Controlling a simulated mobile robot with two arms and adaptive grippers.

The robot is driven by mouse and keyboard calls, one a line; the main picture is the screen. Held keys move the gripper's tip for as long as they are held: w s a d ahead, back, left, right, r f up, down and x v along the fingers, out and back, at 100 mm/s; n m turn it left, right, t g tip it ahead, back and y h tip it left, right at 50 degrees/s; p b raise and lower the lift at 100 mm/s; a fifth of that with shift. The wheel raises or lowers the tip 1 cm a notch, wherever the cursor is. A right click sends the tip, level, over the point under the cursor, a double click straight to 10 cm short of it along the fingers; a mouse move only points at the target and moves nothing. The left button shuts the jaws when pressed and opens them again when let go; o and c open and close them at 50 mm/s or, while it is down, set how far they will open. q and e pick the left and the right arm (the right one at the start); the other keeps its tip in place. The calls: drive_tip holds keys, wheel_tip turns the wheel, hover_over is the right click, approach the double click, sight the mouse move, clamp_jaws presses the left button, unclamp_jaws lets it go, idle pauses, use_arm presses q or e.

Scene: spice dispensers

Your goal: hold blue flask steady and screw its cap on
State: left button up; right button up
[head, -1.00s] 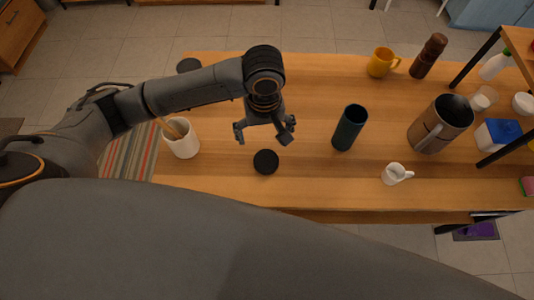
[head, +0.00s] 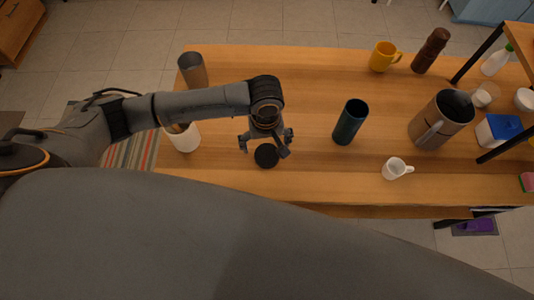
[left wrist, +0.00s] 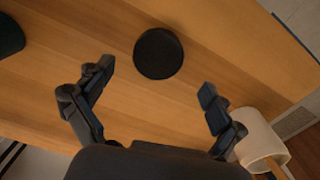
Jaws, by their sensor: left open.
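The blue flask (head: 349,122) is a dark blue-green open cylinder standing upright on the wooden table. Its rim is bare at the top. A round black cap (head: 266,156) lies flat on the table to the left of the flask. My left gripper (head: 266,147) is open and empty, with its fingers spread above and around the cap in the head view. In the left wrist view, the cap (left wrist: 158,53) lies beyond the open fingertips (left wrist: 157,80), apart from both. Part of the flask (left wrist: 8,36) shows at the upper left edge there. My right gripper is not seen.
A white holder (head: 184,137) and a grey-brown cylinder (head: 193,70) stand at the left. A yellow mug (head: 383,56), brown grinder (head: 431,50), large pitcher (head: 441,119) and white cup (head: 396,168) stand to the right. A shelf (head: 522,40) borders the right end.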

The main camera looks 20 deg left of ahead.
sight(267, 155)
use_arm(q)
drive_tip(key=f, duration=0.3)
drive_tip(key=f+p, duration=0.1)
drive_tip(key=f, duration=0.1)
drive_tip(key=shift+s+d+f, duration=0.1)
drive_tip(key=shift+s+d, duration=0.05)
drive_tip(key=shift+d, duration=0.1)
drive_tip(key=c, duration=1.1)
